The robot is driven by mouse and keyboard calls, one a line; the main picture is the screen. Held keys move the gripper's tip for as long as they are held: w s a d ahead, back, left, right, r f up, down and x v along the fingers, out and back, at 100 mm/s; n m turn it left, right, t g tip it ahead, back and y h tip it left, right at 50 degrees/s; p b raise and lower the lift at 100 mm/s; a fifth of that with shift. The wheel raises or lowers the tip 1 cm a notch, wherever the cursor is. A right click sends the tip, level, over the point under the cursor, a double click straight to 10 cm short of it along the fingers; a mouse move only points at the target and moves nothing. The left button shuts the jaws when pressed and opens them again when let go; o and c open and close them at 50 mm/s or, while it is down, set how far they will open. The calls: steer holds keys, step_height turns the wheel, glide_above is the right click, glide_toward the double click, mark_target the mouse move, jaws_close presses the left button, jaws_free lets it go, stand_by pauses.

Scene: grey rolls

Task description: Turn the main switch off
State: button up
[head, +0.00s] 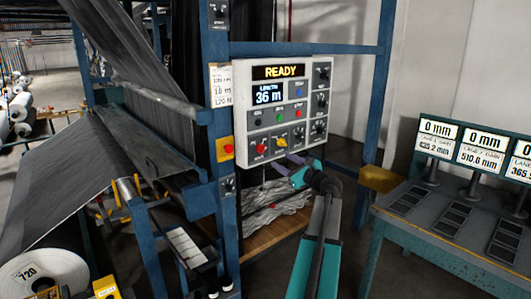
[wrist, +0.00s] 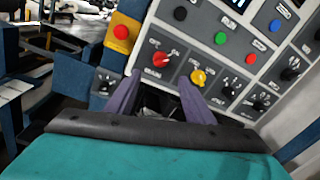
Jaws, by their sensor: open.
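A grey control panel (head: 243,100) shows READY on its display. Its lower row holds a red rotary knob (wrist: 160,59) and a yellow rotary knob (wrist: 198,76) to the right of it. They also show in the head view, red (head: 261,148) and yellow (head: 282,142). In the picture the red knob lies between and beyond the fingertips; no contact is visible.
A red button on a yellow box (head: 226,149) sits on the blue post left of the panel. Black knobs (wrist: 291,74) and coloured buttons surround the two rotary knobs. A bench (head: 440,235) with displays stands at right; dark fabric (head: 60,175) and rolls fill the left.

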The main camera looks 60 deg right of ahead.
mark_target(264, 150)
steer(key=p+x, duration=0.4)
steer(key=x, duration=0.9)
steer(key=shift+w+d, duration=0.2)
steer(key=shift+w, duration=0.1)
steer(key=shift+c, duration=0.2)
steer(key=shift+f, duration=0.15)
steer(key=c, duration=0.9)
